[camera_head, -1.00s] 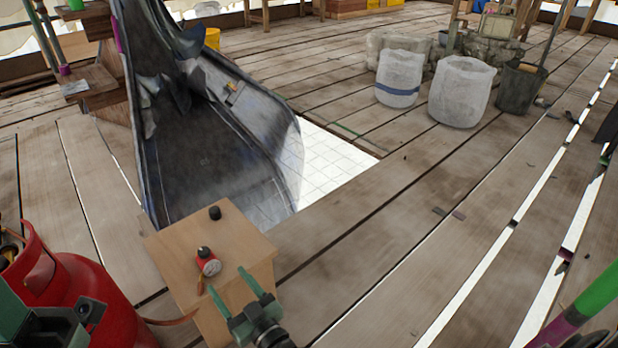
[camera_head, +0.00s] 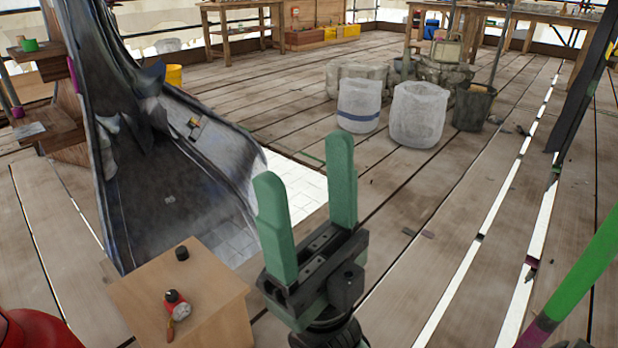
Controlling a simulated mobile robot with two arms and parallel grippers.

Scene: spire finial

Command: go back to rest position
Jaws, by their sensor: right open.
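My right gripper (camera_head: 307,190) is in the middle foreground with its green fingers pointing up and spread apart. It is open and nothing is between the fingers. It stands to the right of a small wooden box-like stand (camera_head: 215,308) and clear of it. On the stand lie a red and silver object with a dark cap (camera_head: 177,303) and a small black cylinder (camera_head: 182,253). My left gripper does not show.
A red rounded tank (camera_head: 38,330) is cut off at the lower left. A dark chute (camera_head: 165,190) stands by a floor opening (camera_head: 295,190). White bags (camera_head: 418,115) and a dark bucket (camera_head: 472,107) stand further back. A green and purple pole (camera_head: 590,255) is at right. The plank floor between is mostly bare.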

